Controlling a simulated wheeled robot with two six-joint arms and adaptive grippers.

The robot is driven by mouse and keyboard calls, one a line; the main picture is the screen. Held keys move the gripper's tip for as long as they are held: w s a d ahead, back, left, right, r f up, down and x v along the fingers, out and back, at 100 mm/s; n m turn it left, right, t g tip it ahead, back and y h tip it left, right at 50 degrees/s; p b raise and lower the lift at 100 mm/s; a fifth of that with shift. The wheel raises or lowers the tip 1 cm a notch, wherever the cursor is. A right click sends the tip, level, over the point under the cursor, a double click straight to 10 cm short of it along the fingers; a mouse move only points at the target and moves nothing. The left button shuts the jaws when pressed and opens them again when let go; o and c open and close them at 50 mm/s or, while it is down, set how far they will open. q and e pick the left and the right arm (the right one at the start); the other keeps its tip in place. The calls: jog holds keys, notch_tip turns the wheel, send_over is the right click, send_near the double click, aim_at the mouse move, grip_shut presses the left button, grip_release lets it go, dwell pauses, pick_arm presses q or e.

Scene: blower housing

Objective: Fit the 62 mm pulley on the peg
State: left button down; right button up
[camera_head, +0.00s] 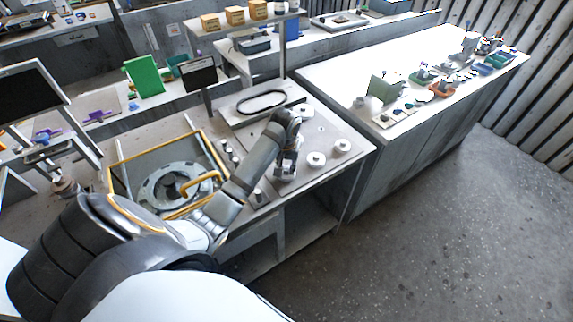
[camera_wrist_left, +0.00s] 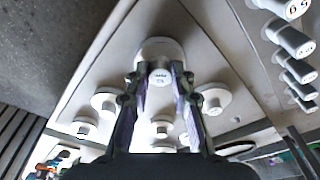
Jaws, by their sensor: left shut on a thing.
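My left gripper (camera_wrist_left: 159,82) is shut on the hub of a pale grey pulley (camera_wrist_left: 160,50) in the left wrist view. The hub carries a small dark label too small to read surely; the wide disc lies beyond the fingertips. In the head view my left gripper (camera_head: 286,172) points down over the front of the grey worktop, and the held pulley is mostly hidden there. Other pale pulleys stand on the worktop, two of them right of the gripper: one nearer (camera_head: 316,160) and one farther (camera_head: 342,146). I cannot single out the peg. My right gripper is not in view.
A yellow-edged housing (camera_head: 118,166) with a grey ring inside lies left of the arm. A black belt (camera_head: 262,102) lies on a raised plate behind the gripper. Several labelled knobs (camera_wrist_left: 291,41) stand in a row. A white counter (camera_head: 400,62) stands at right.

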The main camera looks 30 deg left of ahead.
pick_arm(q)
jog(key=shift+f, duration=0.5)
dwell(0.3)
jog(key=c, duration=1.1)
grip_release()
jog(key=shift+o, duration=0.2)
jog(key=shift+r+p, duration=0.1)
jog(key=shift+p, duration=0.3)
jog(key=shift+r+p, duration=1.15)
jog(key=shift+p, duration=0.35)
jog(key=shift+r, duration=0.1)
notch_tip(320, 180, up, 5)
jog(key=p, duration=0.6)
jog(key=shift+p, duration=0.3)
